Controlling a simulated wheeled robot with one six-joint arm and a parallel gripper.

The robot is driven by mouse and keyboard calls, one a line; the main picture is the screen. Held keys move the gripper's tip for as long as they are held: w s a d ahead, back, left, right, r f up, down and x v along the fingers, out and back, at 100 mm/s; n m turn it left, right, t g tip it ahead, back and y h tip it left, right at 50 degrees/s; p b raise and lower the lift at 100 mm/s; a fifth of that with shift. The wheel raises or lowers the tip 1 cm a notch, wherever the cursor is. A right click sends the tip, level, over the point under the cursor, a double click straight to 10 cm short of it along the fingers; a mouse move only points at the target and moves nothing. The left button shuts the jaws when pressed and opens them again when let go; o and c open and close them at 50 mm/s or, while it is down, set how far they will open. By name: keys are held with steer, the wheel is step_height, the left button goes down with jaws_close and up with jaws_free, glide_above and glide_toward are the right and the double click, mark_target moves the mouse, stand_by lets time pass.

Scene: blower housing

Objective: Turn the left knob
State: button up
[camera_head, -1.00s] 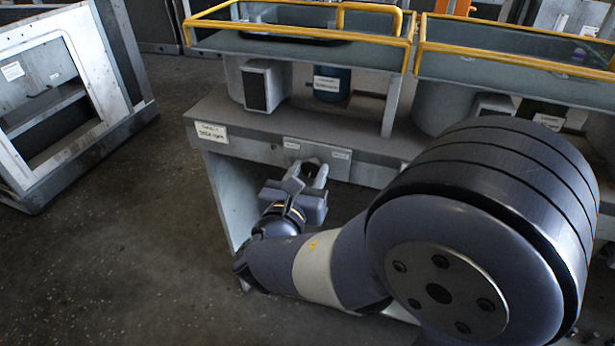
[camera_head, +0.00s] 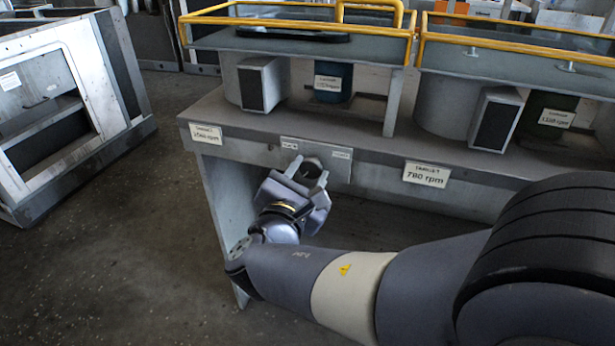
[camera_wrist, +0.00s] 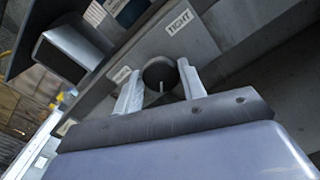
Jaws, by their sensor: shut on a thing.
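The knob (camera_wrist: 159,76) is dark and round, set on a light plate (camera_head: 342,171) on the front of the left housing bench. In the wrist view it sits between the two light fingers of my gripper (camera_wrist: 160,88), which is shut on it. A label reading "TIGHT" (camera_wrist: 179,22) is above it and a smaller label (camera_wrist: 121,74) is beside it. In the head view my gripper (camera_head: 309,172) reaches the plate, and the knob is mostly hidden between the fingers.
The bench (camera_head: 237,147) carries blower units behind yellow rails (camera_head: 295,24). Rpm labels hang on its front edge, one reading 780 rpm (camera_head: 427,174). A grey frame cabinet (camera_head: 62,100) stands at the left. The floor between is clear.

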steer(key=o, duration=1)
steer(key=shift+c, duration=0.2)
steer(key=p+v, duration=0.2)
steer(key=v, duration=0.8)
steer(key=shift+s, duration=0.4)
steer(key=shift+a, duration=0.15)
steer(key=b+x, duration=0.2)
steer(key=x, duration=0.8)
steer(key=shift+w, duration=0.4)
